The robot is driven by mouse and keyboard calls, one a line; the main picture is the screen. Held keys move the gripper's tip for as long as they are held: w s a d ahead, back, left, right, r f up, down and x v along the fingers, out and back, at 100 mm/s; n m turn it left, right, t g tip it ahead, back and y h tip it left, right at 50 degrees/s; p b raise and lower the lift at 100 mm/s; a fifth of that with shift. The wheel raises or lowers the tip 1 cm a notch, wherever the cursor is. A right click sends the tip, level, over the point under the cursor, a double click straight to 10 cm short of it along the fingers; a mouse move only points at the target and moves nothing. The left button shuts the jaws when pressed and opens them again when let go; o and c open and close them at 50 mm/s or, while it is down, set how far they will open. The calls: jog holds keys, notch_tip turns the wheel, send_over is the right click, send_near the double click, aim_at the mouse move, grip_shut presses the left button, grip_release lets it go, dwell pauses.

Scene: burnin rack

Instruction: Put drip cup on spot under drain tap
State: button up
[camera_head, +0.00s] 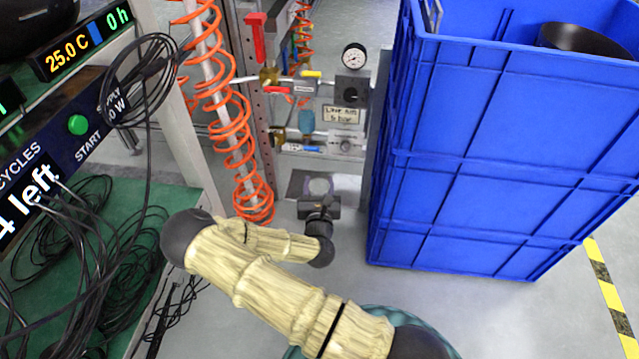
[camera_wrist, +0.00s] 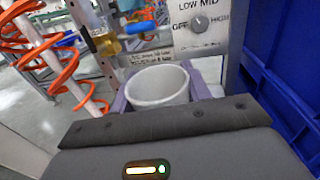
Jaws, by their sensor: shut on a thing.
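The drip cup (camera_wrist: 157,86) is a pale grey round cup, upright with its open top showing in the wrist view. My gripper (camera_wrist: 158,97) is shut on it, with a finger on each side. In the head view my gripper (camera_head: 319,208) is low in front of the pipework, and the cup (camera_head: 319,186) shows just beyond it. A brass tap with a blue handle (camera_wrist: 103,43) is left of and beyond the cup in the wrist view. A dark flat patch (camera_head: 297,184) lies around the cup in the head view. The cup's underside is hidden, so I cannot tell whether it touches anything.
A tall blue crate stack (camera_head: 500,160) stands close on the right. An orange coiled hose (camera_head: 225,110) hangs on the left, beside a green bench (camera_head: 110,205) with loose black cables. A gauge (camera_head: 354,57) and red and yellow handled valves are above. Grey floor is open at front right.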

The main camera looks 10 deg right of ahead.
jog(key=r+y+p, duration=0.1)
jog(key=r+p, duration=0.2)
jog(key=p, duration=0.2)
jog(key=r+n+y+p, duration=0.1)
jog(key=r+p, duration=0.2)
jog(key=p, duration=0.3)
jog(key=r+n+y+p, duration=0.1)
jog(key=r+p, duration=0.3)
jog(key=p, duration=0.1)
jog(key=shift+w+r+t, duration=0.1)
jog(key=shift+w+t, duration=0.2)
jog(key=shift+w, duration=0.05)
jog(key=r+y+p, duration=0.1)
jog(key=p, duration=0.2)
jog(key=shift+d+n, duration=0.1)
jog(key=shift+n, duration=0.2)
jog(key=shift+f, duration=0.15)
